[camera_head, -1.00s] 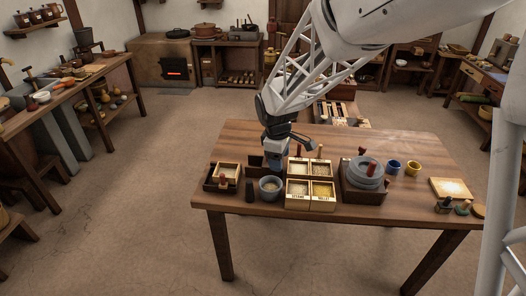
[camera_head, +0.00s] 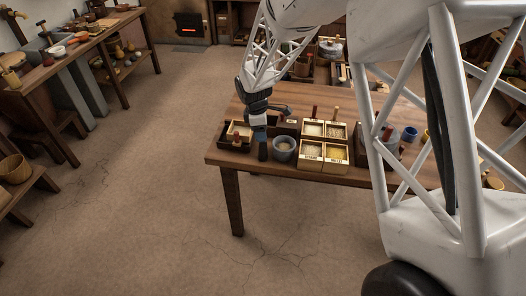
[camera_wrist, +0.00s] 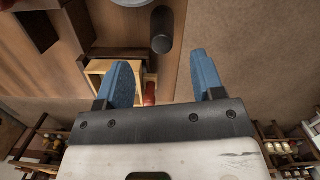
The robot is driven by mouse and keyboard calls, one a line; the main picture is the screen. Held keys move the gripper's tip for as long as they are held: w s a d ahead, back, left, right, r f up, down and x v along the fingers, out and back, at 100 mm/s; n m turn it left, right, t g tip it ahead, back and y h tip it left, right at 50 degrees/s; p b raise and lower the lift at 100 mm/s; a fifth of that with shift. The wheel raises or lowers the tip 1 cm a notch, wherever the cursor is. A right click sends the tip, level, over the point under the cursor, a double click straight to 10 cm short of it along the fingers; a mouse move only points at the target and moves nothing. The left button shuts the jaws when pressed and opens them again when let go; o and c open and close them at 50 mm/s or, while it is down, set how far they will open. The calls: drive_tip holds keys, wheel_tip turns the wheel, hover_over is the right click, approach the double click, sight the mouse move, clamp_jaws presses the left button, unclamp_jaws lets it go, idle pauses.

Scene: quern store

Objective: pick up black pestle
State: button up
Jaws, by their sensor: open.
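The black pestle (camera_head: 263,152) stands upright near the table's front edge, just left of the grey bowl. In the wrist view it shows as a dark cylinder (camera_wrist: 162,28), beyond my fingertips and roughly between them. My gripper (camera_head: 258,122) is just above and behind the pestle in the head view. Its two blue fingers (camera_wrist: 160,65) are spread apart with nothing held between them. The pestle's top is close to the fingers in the head view, and I cannot tell the exact gap.
The grey bowl (camera_head: 284,148) is close on the pestle's right. A wooden box (camera_head: 238,133) with a red-handled item is close on its left. Divided grain boxes (camera_head: 323,152) stand farther right. Open floor (camera_head: 140,190) lies in front of the table.

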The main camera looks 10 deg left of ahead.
sight(264, 145)
drive_tip(key=shift+d+f, duration=0.15)
drive_tip(key=shift+f, duration=1.2)
drive_tip(key=shift+d+f, duration=0.2)
drive_tip(key=shift+f, duration=1.1)
drive_tip(key=shift+d+f, duration=0.15)
drive_tip(key=shift+f, duration=1.1)
drive_tip(key=c, duration=1)
drive_tip(key=shift+r, duration=0.2)
